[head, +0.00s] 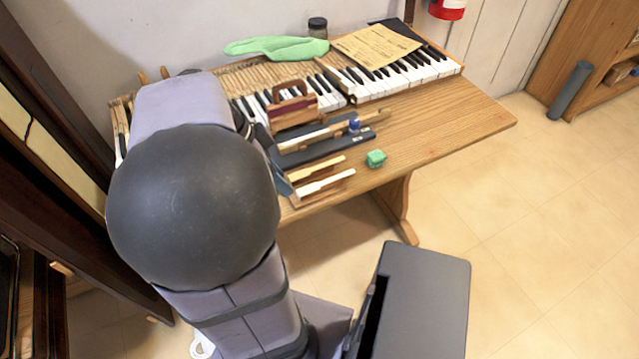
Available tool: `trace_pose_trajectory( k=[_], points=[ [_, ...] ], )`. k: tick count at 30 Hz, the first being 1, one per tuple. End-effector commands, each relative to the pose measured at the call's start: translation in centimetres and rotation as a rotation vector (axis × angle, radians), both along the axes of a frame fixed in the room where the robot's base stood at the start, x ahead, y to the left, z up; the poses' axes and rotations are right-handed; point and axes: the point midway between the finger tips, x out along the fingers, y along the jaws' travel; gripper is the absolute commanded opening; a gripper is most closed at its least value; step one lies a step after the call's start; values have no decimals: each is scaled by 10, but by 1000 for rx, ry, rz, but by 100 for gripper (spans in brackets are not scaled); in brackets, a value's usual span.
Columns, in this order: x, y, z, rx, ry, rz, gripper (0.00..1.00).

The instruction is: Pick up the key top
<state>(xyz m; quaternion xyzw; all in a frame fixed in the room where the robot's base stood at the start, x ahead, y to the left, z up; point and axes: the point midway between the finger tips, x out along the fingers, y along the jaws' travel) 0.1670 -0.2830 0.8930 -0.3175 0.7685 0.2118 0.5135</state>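Two loose wooden key pieces lie at the table's front left edge. The nearer one has a white strip (312,187) on its left part, which looks like a key top. The farther piece (318,168) is pale wood. My arm's large dark joint fills the left of the head view and hides much of the table's left end. Dark and blue-grey parts at its right edge look like my gripper (272,160), just left of the loose pieces. Its fingers are not clear, so I cannot tell whether it is open or holds anything.
Behind the pieces lie a dark tray (345,146), a long wooden key stick and a wooden-handled block (293,111). A green lump (376,158) sits to the right. The keyboard (425,70) runs along the back. The table's right part (455,120) is clear.

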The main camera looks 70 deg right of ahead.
Motion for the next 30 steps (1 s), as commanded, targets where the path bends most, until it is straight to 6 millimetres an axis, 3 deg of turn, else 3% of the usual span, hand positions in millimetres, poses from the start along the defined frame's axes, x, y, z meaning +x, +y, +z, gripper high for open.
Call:
trace_pose_trajectory(
  k=[11, 22, 30],
  points=[
    [-6, -5, -16, 3, 2, 1, 27],
    [-19, -18, -54, 3, 1, 1, 27],
    [-20, -20, -59, 1, -1, 3, 27]
  ],
)
